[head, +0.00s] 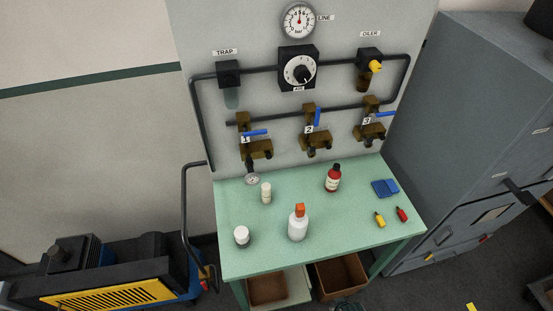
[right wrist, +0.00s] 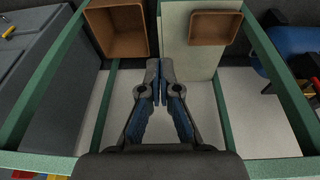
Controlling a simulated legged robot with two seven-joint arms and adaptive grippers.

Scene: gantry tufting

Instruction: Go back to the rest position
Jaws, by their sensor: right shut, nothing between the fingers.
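My right gripper (right wrist: 160,78) shows in the right wrist view, with its two dark fingers together and nothing between them. It is in front of the green frame of the workbench (right wrist: 92,92), with the space under the bench behind it. In the head view the green bench top (head: 340,230) stands clear of both arms. A small dark part at the bottom edge there may be mine, but I cannot tell. My left gripper is in neither view.
Brown bins (right wrist: 117,30) sit under the bench. Bottles, including a white one with an orange cap (head: 298,224), stand on top. A panel with valves and a gauge (head: 298,20) rises behind. A grey cabinet (head: 455,120) is at right, a compressor (head: 115,275) at left.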

